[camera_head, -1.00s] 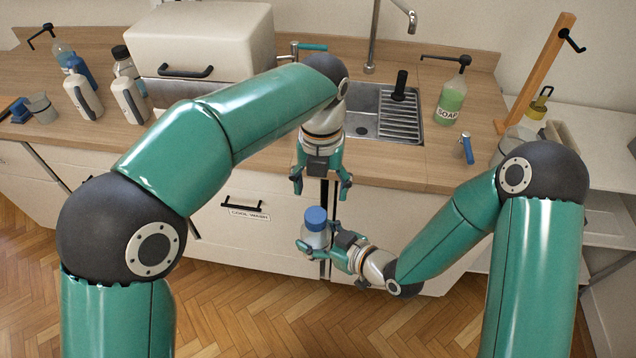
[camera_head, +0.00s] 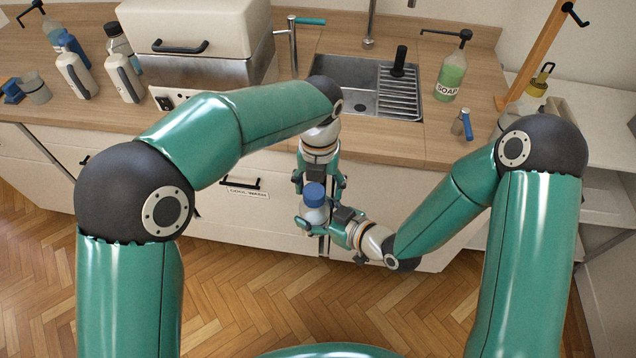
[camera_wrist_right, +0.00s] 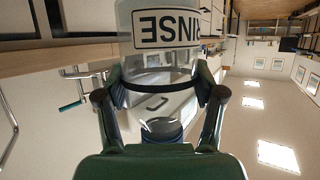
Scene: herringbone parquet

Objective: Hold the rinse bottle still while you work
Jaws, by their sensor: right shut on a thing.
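The rinse bottle (camera_head: 315,214) is a whitish bottle with a blue cap (camera_head: 313,193), held upright in front of the counter. My right gripper (camera_head: 318,224) is shut on its body from the right. In the right wrist view the bottle (camera_wrist_right: 165,32) appears inverted, its RINSE label upside down, with the fingers of the right gripper (camera_wrist_right: 163,88) on both sides. My left gripper (camera_head: 319,183) points down just above or behind the cap, its fingers spread to either side. I cannot tell whether it touches the cap.
Behind are the counter (camera_head: 385,140), a sink (camera_head: 355,88), a soap bottle (camera_head: 450,75) and a white-lidded machine (camera_head: 195,40). Several bottles (camera_head: 75,75) stand at the left. A drawer labelled COOL WASH (camera_head: 245,190) lies left of my grippers. The floor in front is open.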

